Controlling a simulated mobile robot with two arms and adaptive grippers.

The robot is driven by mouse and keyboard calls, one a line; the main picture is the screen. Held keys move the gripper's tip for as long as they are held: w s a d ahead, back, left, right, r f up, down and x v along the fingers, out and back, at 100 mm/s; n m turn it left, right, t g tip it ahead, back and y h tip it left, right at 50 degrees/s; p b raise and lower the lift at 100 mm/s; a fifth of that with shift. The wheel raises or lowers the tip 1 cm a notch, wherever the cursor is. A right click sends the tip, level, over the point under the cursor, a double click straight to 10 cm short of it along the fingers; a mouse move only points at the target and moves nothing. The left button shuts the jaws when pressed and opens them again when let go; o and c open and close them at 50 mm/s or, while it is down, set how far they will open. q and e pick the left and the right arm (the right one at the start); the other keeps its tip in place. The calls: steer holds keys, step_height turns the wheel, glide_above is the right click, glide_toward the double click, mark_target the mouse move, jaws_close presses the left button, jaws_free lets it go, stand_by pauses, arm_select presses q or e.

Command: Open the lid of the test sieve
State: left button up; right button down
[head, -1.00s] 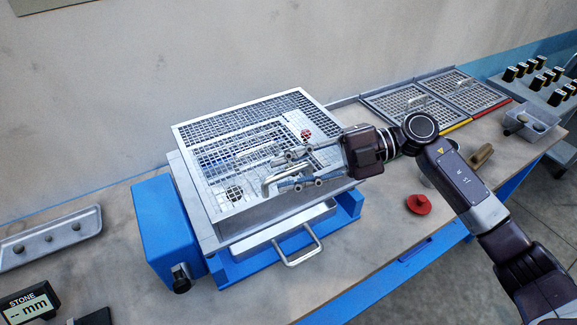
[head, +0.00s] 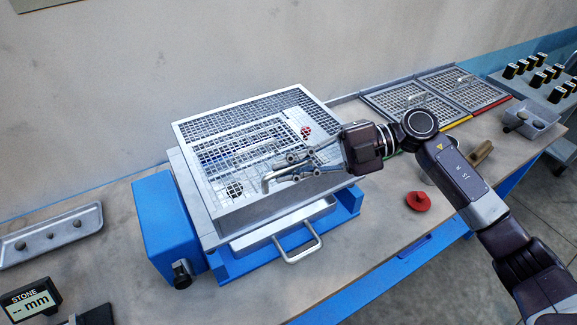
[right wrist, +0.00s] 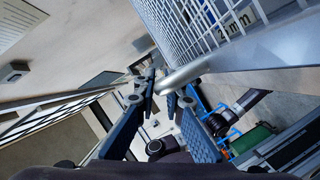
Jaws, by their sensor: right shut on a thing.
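The test sieve (head: 275,196) is a square metal box on a blue machine in the middle of the head view. Its mesh lid (head: 240,109) lies flat on top, with a bent metal handle (head: 268,181) near the front edge. My right gripper (head: 289,166) reaches in from the right and is shut on the handle. In the right wrist view the fingers (right wrist: 160,96) meet at the handle bar (right wrist: 186,75), beside the mesh. The fingers hide part of the handle. My left gripper is not in view.
A drawer handle (head: 298,249) sticks out below the sieve. A red knob (head: 419,201) lies on the bench to the right. Mesh frames (head: 403,94) lie behind my right arm. A grey tray (head: 82,218) with stones and a display (head: 31,302) are at left.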

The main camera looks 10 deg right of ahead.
steer(key=w+a+r+p, duration=0.1)
steer(key=w+r+p, duration=0.1)
steer(key=r, duration=0.4)
steer(key=w+a+r+p, duration=0.1)
steer(key=w+r+p, duration=0.2)
steer(key=r, duration=0.3)
steer(key=w+a+r+m+p, duration=0.1)
steer(key=w+r+p, duration=0.2)
steer(key=r, duration=0.3)
steer(key=shift+p, duration=0.9)
steer(key=shift+a, duration=0.1)
